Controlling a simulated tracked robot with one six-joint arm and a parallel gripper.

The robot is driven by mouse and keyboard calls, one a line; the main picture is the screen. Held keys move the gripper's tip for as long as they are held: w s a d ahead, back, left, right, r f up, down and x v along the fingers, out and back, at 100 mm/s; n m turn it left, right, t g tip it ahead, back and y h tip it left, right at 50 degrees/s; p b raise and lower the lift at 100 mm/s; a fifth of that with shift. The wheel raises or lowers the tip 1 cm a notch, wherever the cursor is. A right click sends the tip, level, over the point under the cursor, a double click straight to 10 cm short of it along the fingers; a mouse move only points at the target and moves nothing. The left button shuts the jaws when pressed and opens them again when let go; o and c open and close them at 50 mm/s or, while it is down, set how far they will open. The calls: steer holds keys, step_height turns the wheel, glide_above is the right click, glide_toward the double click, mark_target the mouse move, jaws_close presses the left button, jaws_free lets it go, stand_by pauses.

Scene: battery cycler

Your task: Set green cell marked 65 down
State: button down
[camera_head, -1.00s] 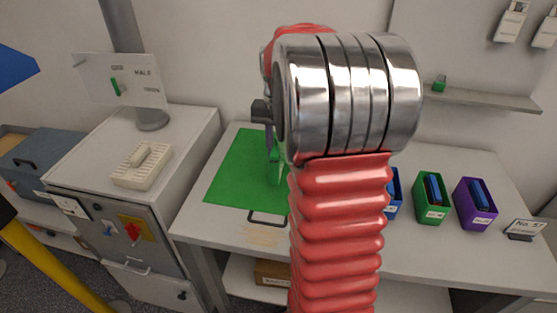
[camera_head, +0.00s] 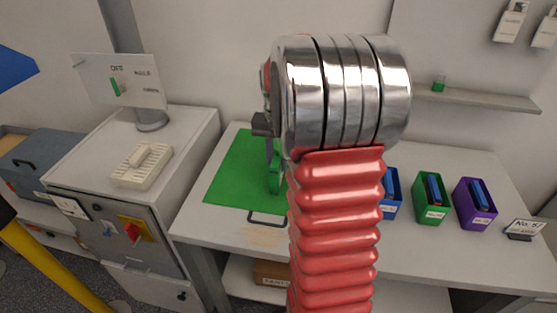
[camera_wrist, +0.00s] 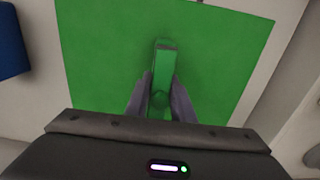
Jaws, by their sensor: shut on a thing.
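The green cell (camera_wrist: 162,68) is held between the two grey fingers of my gripper (camera_wrist: 161,98) in the wrist view, over the green mat (camera_wrist: 105,45). In the head view the cell (camera_head: 274,176) shows as a green upright piece under my gripper (camera_head: 270,152), above or on the mat (camera_head: 232,175); I cannot tell whether it touches. My gripper is shut on it. No number on the cell can be read. My arm hides the right part of the mat in the head view.
Blue (camera_head: 391,195), green (camera_head: 431,198) and purple (camera_head: 474,203) bins holding blue items stand to the right on the white table (camera_head: 330,265). A cabinet with a cream tray (camera_head: 142,166) stands left. A wall shelf (camera_head: 485,98) holds a small green item.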

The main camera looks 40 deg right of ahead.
steer(key=c, duration=1.5)
jaws_free()
steer(key=shift+f, duration=0.1)
steer(key=shift+c, duration=0.2)
step_height(320, 180, up, 12)
steer(key=shift+r, duration=0.15)
steer(key=s+a+f+n+t, duration=0.1)
steer(key=s+a+n, duration=0.4)
steer(key=a, duration=0.9)
steer(key=s+a+f+n+t, duration=0.1)
steer(key=s+a+n+t, duration=0.3)
steer(key=s+a, duration=0.6)
steer(key=a+n, duration=0.1)
steer(key=a, duration=0.3)
steer(key=shift+a+f+t, duration=0.15)
steer(key=shift+f+t, duration=0.05)
steer(key=shift+t, duration=0.1)
